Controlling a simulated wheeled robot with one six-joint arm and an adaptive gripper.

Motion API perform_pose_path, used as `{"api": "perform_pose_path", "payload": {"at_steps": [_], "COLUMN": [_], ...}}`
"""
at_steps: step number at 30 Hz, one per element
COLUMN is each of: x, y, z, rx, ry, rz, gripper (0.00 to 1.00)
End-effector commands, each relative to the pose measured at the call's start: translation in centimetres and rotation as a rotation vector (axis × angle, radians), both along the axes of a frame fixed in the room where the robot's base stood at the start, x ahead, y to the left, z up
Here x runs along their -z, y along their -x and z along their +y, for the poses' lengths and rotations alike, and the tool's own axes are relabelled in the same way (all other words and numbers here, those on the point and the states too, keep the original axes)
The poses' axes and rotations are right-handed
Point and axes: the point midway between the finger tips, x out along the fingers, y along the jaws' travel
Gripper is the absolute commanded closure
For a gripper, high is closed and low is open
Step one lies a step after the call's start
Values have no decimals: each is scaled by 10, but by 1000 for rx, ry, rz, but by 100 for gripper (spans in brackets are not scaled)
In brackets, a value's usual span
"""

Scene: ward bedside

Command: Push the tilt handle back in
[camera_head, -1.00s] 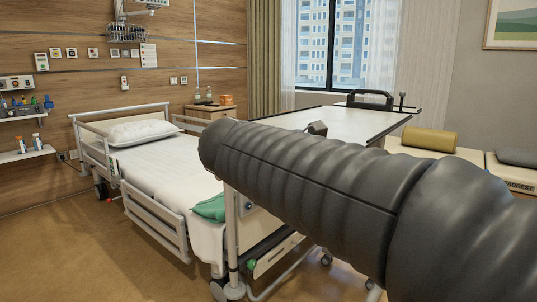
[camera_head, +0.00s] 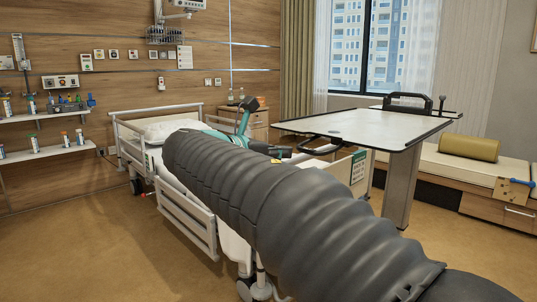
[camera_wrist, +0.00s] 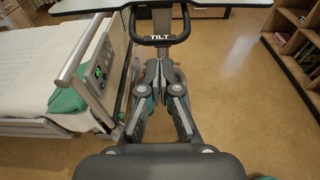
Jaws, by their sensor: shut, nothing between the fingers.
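The tilt handle (camera_wrist: 158,41) is a black loop marked TILT, under the near edge of the white overbed table (camera_wrist: 215,3) in the wrist view. In the head view a dark loop (camera_head: 318,149) sticks out at the left edge of the tabletop (camera_head: 350,128). My gripper (camera_wrist: 160,64) is shut and empty. Its fingertips point at the handle and lie just below its bar in the wrist picture; I cannot tell whether they touch. In the head view my arm hides most of my gripper.
The bed (camera_head: 185,205) stands left, its end panel with a control unit (camera_wrist: 98,70) close beside my gripper. A bench with a yellow bolster (camera_head: 469,146) stands right, and a bookshelf (camera_wrist: 298,45) shows in the wrist view. Open floor (camera_wrist: 235,95) lies right of my gripper.

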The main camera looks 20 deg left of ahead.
Motion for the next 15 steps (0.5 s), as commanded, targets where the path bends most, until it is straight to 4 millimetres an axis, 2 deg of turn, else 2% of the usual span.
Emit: {"api": "perform_pose_path", "payload": {"at_steps": [1, 6, 15], "x": [3, 8, 12], "y": [-10, -34, -54], "z": [-5, -14, -22], "rx": [3, 3, 0], "ry": [1, 1, 0], "rz": [0, 0, 0], "gripper": [100, 100, 100]}}
